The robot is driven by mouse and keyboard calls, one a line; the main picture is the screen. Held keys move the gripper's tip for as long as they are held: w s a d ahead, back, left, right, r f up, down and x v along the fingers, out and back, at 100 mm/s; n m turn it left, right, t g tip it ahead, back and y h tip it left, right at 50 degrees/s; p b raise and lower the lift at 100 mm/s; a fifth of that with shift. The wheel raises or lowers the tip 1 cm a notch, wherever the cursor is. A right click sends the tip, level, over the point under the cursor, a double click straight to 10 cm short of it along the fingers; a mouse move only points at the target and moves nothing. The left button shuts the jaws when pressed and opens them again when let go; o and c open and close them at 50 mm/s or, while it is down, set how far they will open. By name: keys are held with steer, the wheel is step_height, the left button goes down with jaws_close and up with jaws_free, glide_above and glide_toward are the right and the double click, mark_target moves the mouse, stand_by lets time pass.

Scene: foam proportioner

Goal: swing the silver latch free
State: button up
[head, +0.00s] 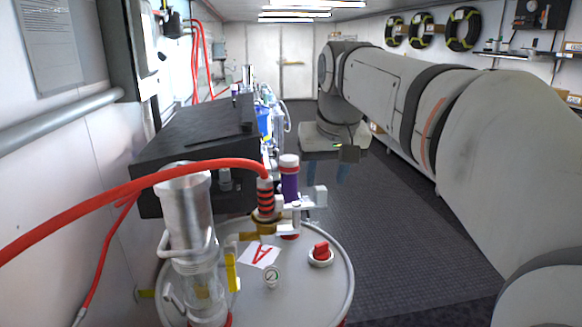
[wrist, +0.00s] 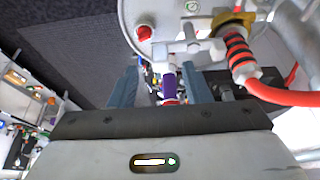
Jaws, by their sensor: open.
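The silver latch (head: 316,196) is a small metal bar with a block end, on top of the grey drum (head: 342,262). It sits beside an upright purple cylinder (head: 289,182) with a pale cap. In the wrist view the latch (wrist: 188,47) lies beyond my fingertips, near the purple cylinder (wrist: 169,86). My gripper (head: 330,173) is open, behind and to the right of the latch in the head view, with a visible gap between them. In the wrist view my gripper (wrist: 161,80) has its two grey-blue fingers apart, with the purple cylinder showing in the gap. Nothing appears held.
A red hose (head: 130,187) arches to a black-and-red banded fitting (head: 265,198) beside the latch. A black box (head: 190,140) is behind. Dark floor (head: 400,220) is clear at right.

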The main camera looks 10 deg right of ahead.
mark_target(321, 188)
steer(key=x, duration=0.2)
steer(key=w+x, duration=0.1)
steer(key=x, duration=0.1)
steer(key=p+x, duration=0.1)
steer(key=x, duration=0.1)
steer(key=shift+w+r, duration=0.15)
steer(key=shift+w, duration=0.15)
